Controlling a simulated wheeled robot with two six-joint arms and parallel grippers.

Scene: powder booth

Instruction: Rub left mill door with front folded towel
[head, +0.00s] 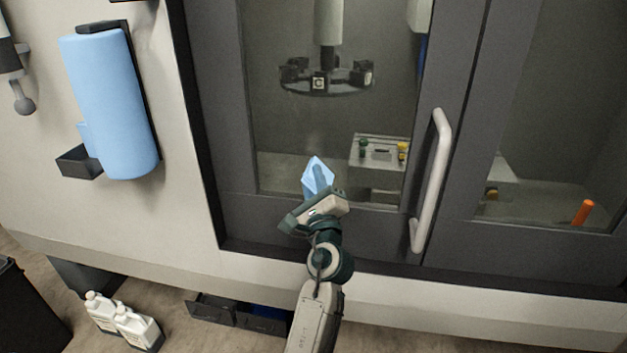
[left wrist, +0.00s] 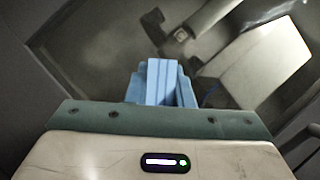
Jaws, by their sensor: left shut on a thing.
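The left mill door (head: 370,228) is a dark grey panel with a large window, and it is shut. My left gripper (head: 317,200) is in front of the window's lower left part, shut on a light blue folded towel (head: 318,171). The towel sticks out past the fingers toward the glass. In the left wrist view the towel (left wrist: 160,82) stands between the jaws, with the window behind it. I cannot tell whether it touches the glass. My right gripper is in neither view.
A pale vertical handle (head: 433,180) stands out at the door's right edge. A blue roll (head: 110,105) hangs on the wall at left. White bottles (head: 122,320) stand on the floor at lower left. Machine parts (head: 327,78) show behind the glass.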

